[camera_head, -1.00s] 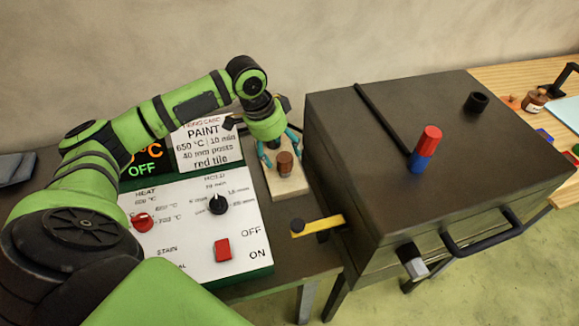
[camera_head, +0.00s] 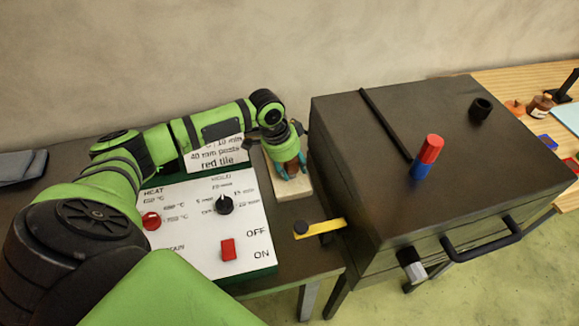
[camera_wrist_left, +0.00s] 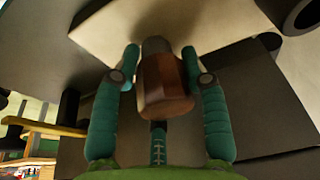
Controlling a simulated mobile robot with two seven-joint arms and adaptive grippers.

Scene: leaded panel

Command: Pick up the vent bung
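The vent bung is a brown, rounded plug with a grey narrower end (camera_wrist_left: 165,88). In the left wrist view it lies between the two teal fingers of my left gripper (camera_wrist_left: 160,62). The fingers stand on either side of it, close to its sides; firm contact on both sides is not clear. In the head view my left gripper (camera_head: 291,170) points down over a pale block (camera_head: 292,190) beside the dark kiln, and mostly hides the bung. My right gripper is not in view.
A white control panel (camera_head: 235,225) lies left.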

